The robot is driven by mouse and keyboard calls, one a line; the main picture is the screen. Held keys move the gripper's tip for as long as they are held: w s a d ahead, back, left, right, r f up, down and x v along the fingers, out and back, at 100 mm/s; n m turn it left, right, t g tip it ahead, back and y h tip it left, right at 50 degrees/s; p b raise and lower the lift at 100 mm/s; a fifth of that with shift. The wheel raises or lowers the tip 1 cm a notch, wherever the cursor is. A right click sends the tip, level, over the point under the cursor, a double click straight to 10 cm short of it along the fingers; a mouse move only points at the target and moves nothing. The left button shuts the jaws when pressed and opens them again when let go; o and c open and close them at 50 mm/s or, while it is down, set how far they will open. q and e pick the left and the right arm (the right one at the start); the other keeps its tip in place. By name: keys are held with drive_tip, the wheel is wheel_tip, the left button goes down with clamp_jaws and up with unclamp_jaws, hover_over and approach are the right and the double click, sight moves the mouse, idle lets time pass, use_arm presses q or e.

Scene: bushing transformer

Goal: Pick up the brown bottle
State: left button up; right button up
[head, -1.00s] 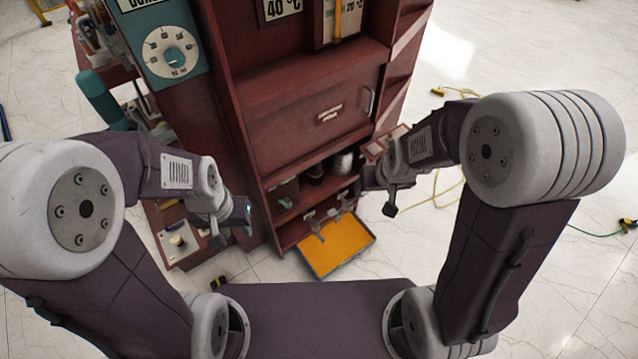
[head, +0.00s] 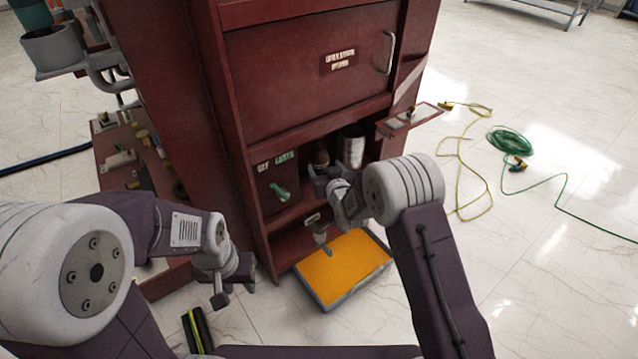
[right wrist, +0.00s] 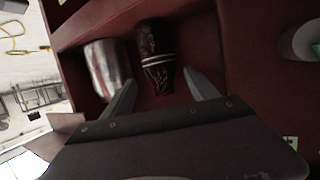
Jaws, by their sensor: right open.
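In the head view the bottle (head: 320,156) shows only in part behind my right gripper (head: 318,180). In the right wrist view my right gripper (right wrist: 160,88) is open, its two fingers pointing at the bottle, with the banded neck between or just beyond the tips; contact cannot be told. My left gripper (head: 230,287) hangs low, left of the cabinet front, away from the bottle; its jaw opening is unclear.
A silver can (right wrist: 104,68) stands close beside the bottle, also visible in the head view (head: 351,147). An orange-lined tray (head: 345,268) lies below. Cables (head: 512,142) lie on the open floor at right.

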sight(319, 157)
drive_tip(key=b+x, duration=0.2)
drive_tip(key=x, duration=0.1)
drive_tip(key=shift+a+f, duration=0.1)
drive_tip(key=shift+f, duration=0.05)
drive_tip(key=shift+w+a, duration=0.1)
drive_tip(key=shift+w, duration=0.35)
drive_tip(key=shift+w+f+b, duration=0.15)
drive_tip(key=shift+w+b, duration=0.1)
drive_tip(key=shift+b, duration=0.2)
drive_tip(key=b+x, duration=0.3)
drive_tip(key=x, duration=0.1)
drive_tip(key=shift+w, duration=0.25)
drive_tip(key=c, duration=1.3)
